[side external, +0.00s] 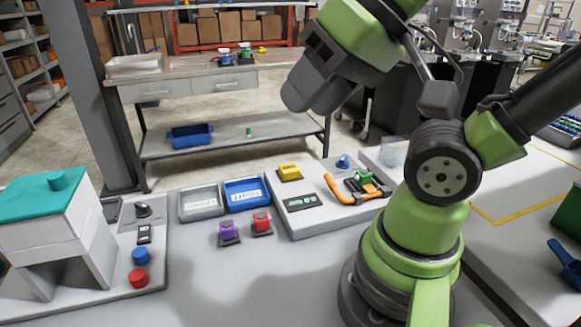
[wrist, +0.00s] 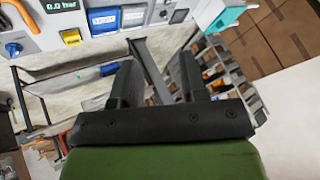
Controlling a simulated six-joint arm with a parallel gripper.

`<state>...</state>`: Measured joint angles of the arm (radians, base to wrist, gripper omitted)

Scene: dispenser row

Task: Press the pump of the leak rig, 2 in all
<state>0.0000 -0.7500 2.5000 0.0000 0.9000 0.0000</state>
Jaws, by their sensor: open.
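The leak rig (side external: 305,220) is a light grey panel right of centre in the side view. It carries a yellow block (side external: 289,172), a dark display (side external: 302,201), an orange curved handle or hose (side external: 340,192) and a blue knob (side external: 343,161). I cannot tell for sure which part is the pump. In the wrist view, the display (wrist: 62,5) reads 0.0 bar, with the yellow block (wrist: 71,37) and blue knob (wrist: 13,49) at upper left. My gripper (side external: 300,98) is high above and behind the rig, apart from it. Its fingers (wrist: 157,80) are open and empty.
A grey tray (side external: 201,216) and a blue tray (side external: 245,207) lie left of the rig. Purple (side external: 229,232) and red (side external: 262,222) blocks sit in front. A teal-topped box (side external: 42,197) stands at left near red and blue buttons. The front tabletop is clear.

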